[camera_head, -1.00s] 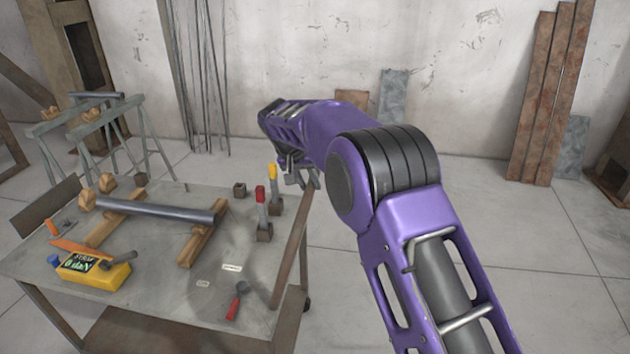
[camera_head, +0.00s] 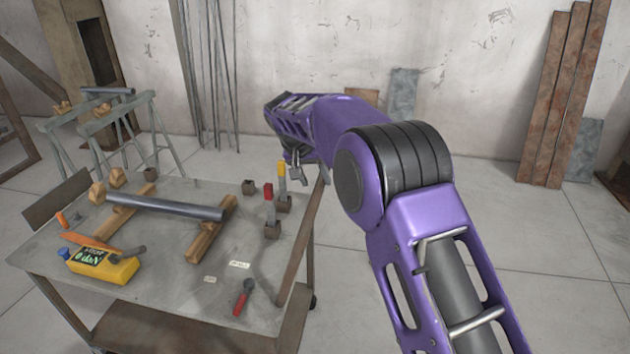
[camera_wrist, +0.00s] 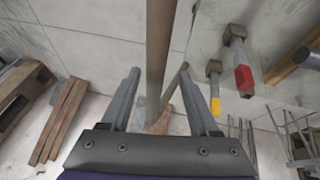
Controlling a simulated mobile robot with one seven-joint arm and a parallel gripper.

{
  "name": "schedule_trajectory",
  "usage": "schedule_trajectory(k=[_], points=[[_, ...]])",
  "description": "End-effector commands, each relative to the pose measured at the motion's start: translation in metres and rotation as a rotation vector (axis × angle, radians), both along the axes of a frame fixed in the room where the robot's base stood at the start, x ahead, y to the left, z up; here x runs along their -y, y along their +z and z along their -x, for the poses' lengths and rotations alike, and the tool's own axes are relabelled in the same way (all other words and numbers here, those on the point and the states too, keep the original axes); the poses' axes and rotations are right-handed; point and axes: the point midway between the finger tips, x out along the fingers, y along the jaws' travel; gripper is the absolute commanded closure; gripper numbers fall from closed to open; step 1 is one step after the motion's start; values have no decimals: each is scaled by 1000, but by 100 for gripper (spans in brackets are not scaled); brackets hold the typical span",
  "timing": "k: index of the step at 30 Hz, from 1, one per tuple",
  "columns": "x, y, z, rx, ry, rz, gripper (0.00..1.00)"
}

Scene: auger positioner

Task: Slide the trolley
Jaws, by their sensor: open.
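The trolley is a grey-topped metal table (camera_head: 165,290) on castors at the left of the head view, with a brown rim (camera_head: 301,245) along its right side. My gripper (camera_head: 298,168) is at the far right corner of the trolley, partly hidden by my purple arm. In the wrist view my gripper (camera_wrist: 162,78) is open, its two grey fingers apart. The trolley's brown rim (camera_wrist: 160,40) runs down the picture between them. I cannot tell how deep it sits, and neither finger visibly touches it.
On the trolley lie a dark pipe on wooden blocks (camera_head: 165,208), a yellow device (camera_head: 103,266), a red-handled tool (camera_head: 243,297) and red- and yellow-tipped clamps (camera_head: 271,215). Trestles (camera_head: 105,125) stand behind left. Rusty planks (camera_head: 563,100) lean on the wall. The floor right of the trolley is clear.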

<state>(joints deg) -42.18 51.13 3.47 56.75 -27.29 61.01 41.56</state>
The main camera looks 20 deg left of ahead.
Motion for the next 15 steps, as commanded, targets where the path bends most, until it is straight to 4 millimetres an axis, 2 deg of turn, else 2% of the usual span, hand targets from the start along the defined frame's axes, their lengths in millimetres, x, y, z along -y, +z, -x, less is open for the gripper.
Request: schedule_trajectory(k=[15], points=[[-13,111,50,2,3,-3,38]])
